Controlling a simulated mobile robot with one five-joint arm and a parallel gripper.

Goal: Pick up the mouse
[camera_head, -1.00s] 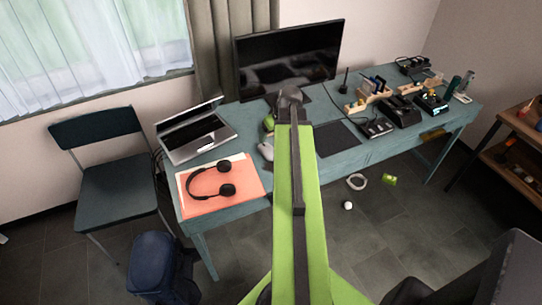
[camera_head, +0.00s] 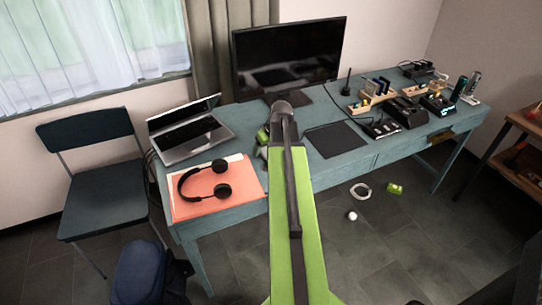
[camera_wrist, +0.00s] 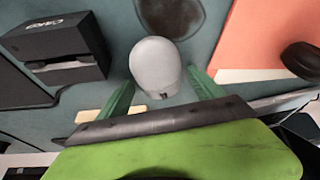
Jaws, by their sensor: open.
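The mouse (camera_wrist: 155,66) is a smooth light grey rounded shape on the blue-green table (camera_wrist: 112,20) in the wrist view. My gripper (camera_wrist: 160,80) is open, with one green finger on each side of the mouse's near end. The mouse lies between the fingers, and its far end reaches beyond the fingertips. I cannot tell whether either finger touches it. In the head view only a grey bit of the mouse (camera_head: 262,153) shows beside my green arm, and the gripper is largely hidden behind the arm.
A black box (camera_wrist: 55,48) stands left of the mouse in the wrist view. An orange folder (camera_head: 215,207) with black headphones (camera_head: 205,183) lies to the left in the head view. A laptop (camera_head: 190,130), monitor (camera_head: 288,58) and dark mat (camera_head: 335,138) surround the spot.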

